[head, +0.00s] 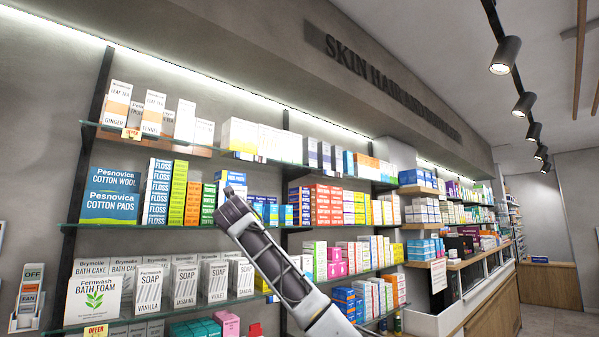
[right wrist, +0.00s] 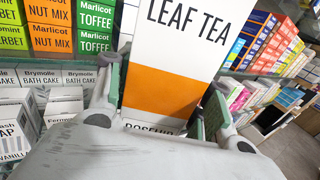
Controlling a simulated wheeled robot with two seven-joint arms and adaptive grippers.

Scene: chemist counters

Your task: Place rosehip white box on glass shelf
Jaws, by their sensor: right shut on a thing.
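The rosehip box (right wrist: 172,95) is a white leaf tea carton with an orange band, seen close up in the right wrist view. The word ROSEHIP at its lower edge is partly hidden by my gripper. My right gripper (right wrist: 160,98) is shut on the box, a finger on each side. In the head view one of my arms (head: 285,275) reaches up from the bottom; I cannot make out the box there. The upper glass shelf (head: 190,149) at left carries similar leaf tea cartons (head: 117,103). My left gripper is not in view.
Below that shelf stand cotton wool boxes (head: 110,196) and floss boxes (head: 156,192). A lower glass shelf holds soap boxes (head: 148,290). White boxes (head: 240,135) fill the upper shelf farther right. In the wrist view, Marlicot boxes (right wrist: 95,28) stand behind the held box.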

